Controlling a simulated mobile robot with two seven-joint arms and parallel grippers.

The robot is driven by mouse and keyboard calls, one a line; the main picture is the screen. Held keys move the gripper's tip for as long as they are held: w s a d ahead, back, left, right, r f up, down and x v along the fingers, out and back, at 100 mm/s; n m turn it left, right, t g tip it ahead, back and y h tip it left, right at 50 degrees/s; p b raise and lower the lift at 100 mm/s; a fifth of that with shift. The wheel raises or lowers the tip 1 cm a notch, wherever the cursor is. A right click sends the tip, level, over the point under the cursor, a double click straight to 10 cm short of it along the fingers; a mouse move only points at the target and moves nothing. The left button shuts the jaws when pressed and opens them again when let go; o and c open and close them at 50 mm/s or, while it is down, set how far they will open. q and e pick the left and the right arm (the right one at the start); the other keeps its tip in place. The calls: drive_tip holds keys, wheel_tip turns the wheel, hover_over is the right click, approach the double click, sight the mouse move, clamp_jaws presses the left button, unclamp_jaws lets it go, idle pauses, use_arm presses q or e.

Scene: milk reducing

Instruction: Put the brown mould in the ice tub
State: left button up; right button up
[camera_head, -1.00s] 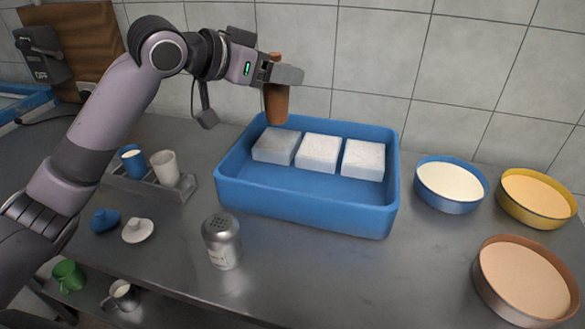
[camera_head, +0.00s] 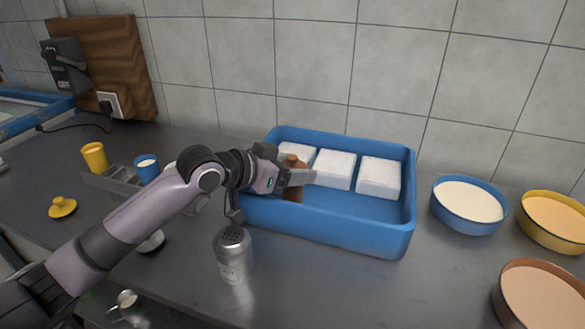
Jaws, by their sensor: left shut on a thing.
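The brown mould (camera_head: 293,194) is held upright between the fingers of my left gripper (camera_head: 300,177). The mould's top shows above the fingers and its lower part below them. It is at the left part of the blue ice tub (camera_head: 345,229), inside the rim as seen from here. Whether its base touches the tub floor cannot be told. My right gripper is not in view.
White blocks (camera_head: 335,169) stand along the tub's back; the front floor is bare. A metal shaker (camera_head: 233,256) stands close to the tub's front left. A blue bowl (camera_head: 468,206), yellow bowl (camera_head: 553,220) and brown bowl (camera_head: 540,295) are at right. A cup rack (camera_head: 117,180) is at left.

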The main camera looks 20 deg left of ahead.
use_arm(q)
drive_tip(key=shift+f, duration=0.1)
drive_tip(key=o, duration=1.1)
drive_tip(key=shift+s+a+r, duration=0.1)
drive_tip(key=shift+r, duration=0.1)
drive_tip(key=shift+v, duration=5.85)
